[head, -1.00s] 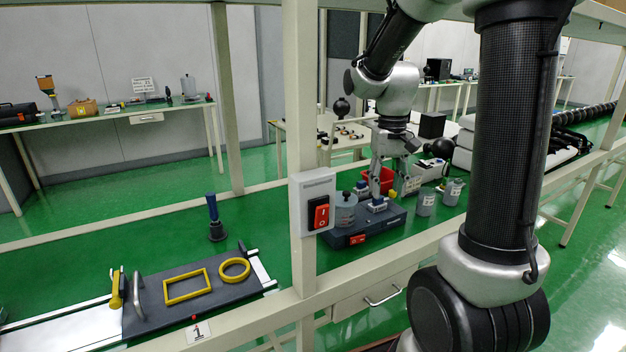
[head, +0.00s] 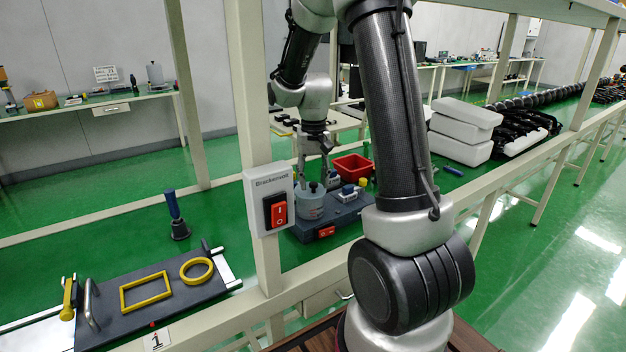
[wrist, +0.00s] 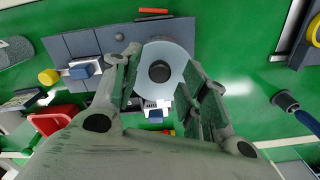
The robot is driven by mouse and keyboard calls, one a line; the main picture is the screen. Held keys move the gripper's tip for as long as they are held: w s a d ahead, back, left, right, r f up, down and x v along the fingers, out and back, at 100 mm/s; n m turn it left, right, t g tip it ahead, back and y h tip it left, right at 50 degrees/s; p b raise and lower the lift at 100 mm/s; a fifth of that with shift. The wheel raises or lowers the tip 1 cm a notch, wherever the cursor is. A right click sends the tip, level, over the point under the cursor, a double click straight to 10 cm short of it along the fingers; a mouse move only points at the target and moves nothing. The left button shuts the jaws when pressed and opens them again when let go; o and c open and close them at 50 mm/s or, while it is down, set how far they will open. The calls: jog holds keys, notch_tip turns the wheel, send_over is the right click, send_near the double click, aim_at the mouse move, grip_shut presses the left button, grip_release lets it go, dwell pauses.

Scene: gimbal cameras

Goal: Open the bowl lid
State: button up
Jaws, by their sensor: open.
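The bowl (head: 311,205) is a translucent pale container with a lid and a black knob (head: 313,187) on top. It stands upright at the left end of a dark grey base (head: 345,213). In the wrist view the round pale lid (wrist: 178,55) shows from above, with its black knob (wrist: 159,71) in the middle. My gripper (wrist: 164,70) is open, its fingers on either side of the knob as seen from above. In the head view my gripper (head: 312,172) is above the bowl. Whether the fingers touch the lid I cannot tell.
A red bin (head: 352,166) stands behind the base. A white post with a red switch (head: 279,212) is close to the bowl's left. A dark board with yellow frames (head: 145,290) lies at the left, and a blue-handled tool (head: 173,207) stands behind it. Green surface between them is clear.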

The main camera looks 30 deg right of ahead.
jog(key=shift+f, duration=0.35)
grip_shut()
